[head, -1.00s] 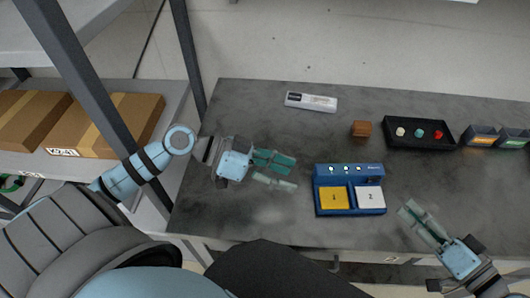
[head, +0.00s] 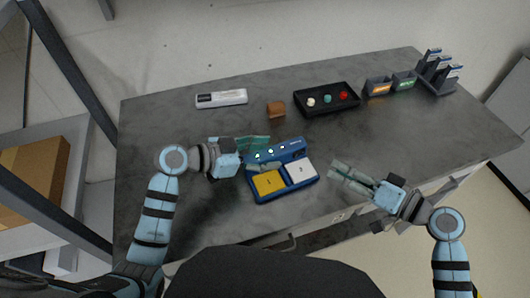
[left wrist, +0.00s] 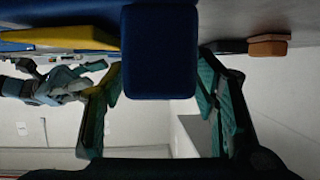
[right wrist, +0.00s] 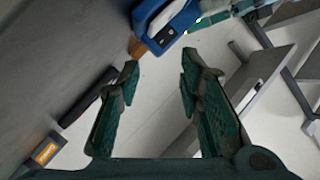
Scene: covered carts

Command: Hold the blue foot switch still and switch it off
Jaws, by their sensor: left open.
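The blue foot switch (head: 294,156) lies on the grey table, with a yellow pedal (head: 268,183) marked 1 and a white pedal (head: 301,168) beside it. Small lights on its raised back housing are lit. My left gripper (head: 259,155) is open at the housing's left end. In the left wrist view the dark blue housing end (left wrist: 158,52) sits between the spread fingers, with gaps visible. My right gripper (head: 341,174) is open and empty, just right of the switch. In the right wrist view the switch's end (right wrist: 152,14) shows a small dark panel (right wrist: 164,36) beyond the fingers.
Behind the switch are a brown block (head: 276,110), a black tray (head: 306,107) with several coloured knobs, and a white labelled box (head: 221,97). Small labelled bins (head: 379,87) and a rack (head: 437,76) stand at the right. A shelf post and carton (head: 32,172) are at the left.

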